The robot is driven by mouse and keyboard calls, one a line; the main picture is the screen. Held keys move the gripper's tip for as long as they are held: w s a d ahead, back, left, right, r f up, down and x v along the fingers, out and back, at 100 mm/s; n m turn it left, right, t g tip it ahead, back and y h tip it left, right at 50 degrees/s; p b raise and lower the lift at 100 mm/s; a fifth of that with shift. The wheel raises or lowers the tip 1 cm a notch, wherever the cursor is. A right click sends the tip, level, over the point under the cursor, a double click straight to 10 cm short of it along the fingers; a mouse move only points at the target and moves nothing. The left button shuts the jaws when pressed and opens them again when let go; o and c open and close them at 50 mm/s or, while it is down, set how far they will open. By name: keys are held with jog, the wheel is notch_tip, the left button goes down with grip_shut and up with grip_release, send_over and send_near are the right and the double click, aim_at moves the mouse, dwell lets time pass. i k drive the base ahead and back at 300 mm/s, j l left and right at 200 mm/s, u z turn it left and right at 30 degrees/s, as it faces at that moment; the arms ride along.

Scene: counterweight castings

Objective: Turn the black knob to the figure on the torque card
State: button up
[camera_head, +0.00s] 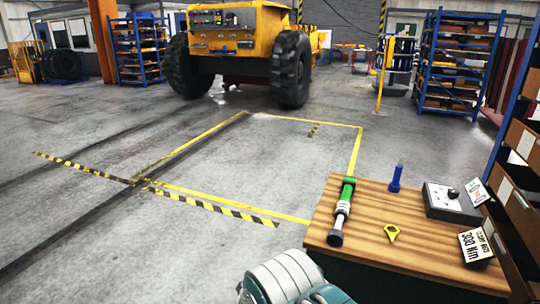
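The black knob (453,193) sits on top of a dark box with a pale top plate (437,199), at the right of the wooden bench. The angle of the knob and any scale marks are too small to read. The torque card (475,246) stands at the bench's right front. Its print appears upside down and seems to read 300 Nm. A small white card (476,192) with a green mark stands behind the box, its figures unclear. A white and teal part of my arm shows at the bottom edge; my gripper's fingers are not in view.
Shelving with brown bins (522,145) borders the bench's right side. Open floor inside yellow lines lies left; a yellow vehicle (240,45) stands behind.

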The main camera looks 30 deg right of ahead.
aim_at(453, 194)
jog(key=i+j+u, duration=0.25)
jog(key=u, duration=0.2)
jog(key=i+j+u, duration=0.3)
jog(key=u, duration=0.15)
jog(key=i+z, duration=0.3)
jog(key=i+j+z, duration=0.3)
jog(key=i, duration=0.2)
jog(key=i+l+z, duration=0.25)
jog(key=i+z, duration=1)
jog(key=i, duration=0.15)
jog(key=i+z, duration=0.35)
jog(key=i, duration=0.35)
jog(key=i+j+z, duration=0.15)
jog(key=i+z, duration=0.2)
jog(key=i, duration=0.4)
jog(key=i+z, duration=0.3)
jog(key=i, duration=0.4)
jog(key=i+j+z, duration=0.3)
jog(key=i, duration=0.4)
jog(key=i+l+z, duration=0.25)
jog(key=i+z, duration=1.7)
jog(key=i+j+z, duration=0.15)
jog(key=i+z, duration=0.25)
jog(key=i+l+u, duration=0.25)
jog(key=i, duration=0.25)
jog(key=j, duration=0.1)
